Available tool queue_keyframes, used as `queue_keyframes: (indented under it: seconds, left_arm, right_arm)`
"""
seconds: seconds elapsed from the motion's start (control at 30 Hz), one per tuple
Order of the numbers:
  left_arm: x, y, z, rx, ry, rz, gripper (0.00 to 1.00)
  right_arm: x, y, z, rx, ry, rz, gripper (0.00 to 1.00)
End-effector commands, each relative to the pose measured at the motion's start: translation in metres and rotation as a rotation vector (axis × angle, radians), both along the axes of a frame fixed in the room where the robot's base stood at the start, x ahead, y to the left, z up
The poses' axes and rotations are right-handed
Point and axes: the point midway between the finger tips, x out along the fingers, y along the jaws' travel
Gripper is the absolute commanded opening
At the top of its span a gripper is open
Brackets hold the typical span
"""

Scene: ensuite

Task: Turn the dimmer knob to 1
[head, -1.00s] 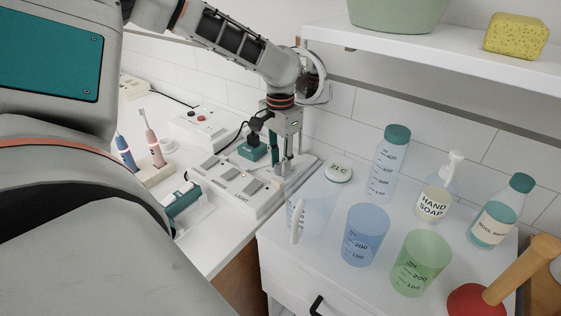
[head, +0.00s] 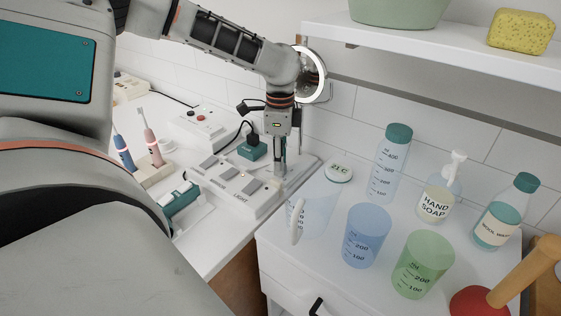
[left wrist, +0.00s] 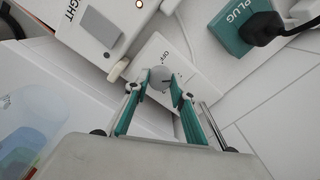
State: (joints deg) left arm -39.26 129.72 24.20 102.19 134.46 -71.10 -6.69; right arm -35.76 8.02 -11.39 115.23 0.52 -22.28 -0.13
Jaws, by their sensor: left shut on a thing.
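The dimmer knob (left wrist: 160,74) is a small round grey knob with a dark mark, on a white plate (left wrist: 176,54) in the left wrist view. Lettering that looks like OFF (left wrist: 186,51) is printed beside it; the other marks are unclear or hidden, so I cannot read its setting. My left gripper (left wrist: 160,82) has its teal fingers closed on either side of the knob. In the head view my left gripper (head: 279,168) points down at the plate behind the light switches, and the knob is hidden by the fingers. My right gripper is in neither view.
A switch panel (head: 229,187) lies beside the gripper, with a teal plug (head: 252,150) and cable close behind. A round mirror (head: 313,75) is behind the wrist. Cups and bottles, including a clear jug (head: 318,213), stand on the cabinet to the right.

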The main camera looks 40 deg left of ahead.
Motion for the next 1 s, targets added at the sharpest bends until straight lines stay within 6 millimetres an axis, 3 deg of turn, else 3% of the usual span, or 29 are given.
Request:
queue_keyframes:
  seconds: [0.77,0.8,0.83,1.0]
  left_arm:
    - [0.0005,-0.0003,0.0007,-0.001,-0.002,-0.1,0.03]
    - [0.0005,-0.0003,0.0006,-0.001,-0.002,-0.1,0.32]
    - [0.0005,-0.0003,0.0006,-0.001,-0.002,-0.1,0.4]
    - [0.0004,-0.0002,0.0005,0.0,-0.001,-0.099,0.41]
  right_arm:
    - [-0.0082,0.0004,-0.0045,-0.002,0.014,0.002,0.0]
    - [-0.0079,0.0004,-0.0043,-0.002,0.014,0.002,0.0]
    - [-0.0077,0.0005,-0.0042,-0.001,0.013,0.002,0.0]
    - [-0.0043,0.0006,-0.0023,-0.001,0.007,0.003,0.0]
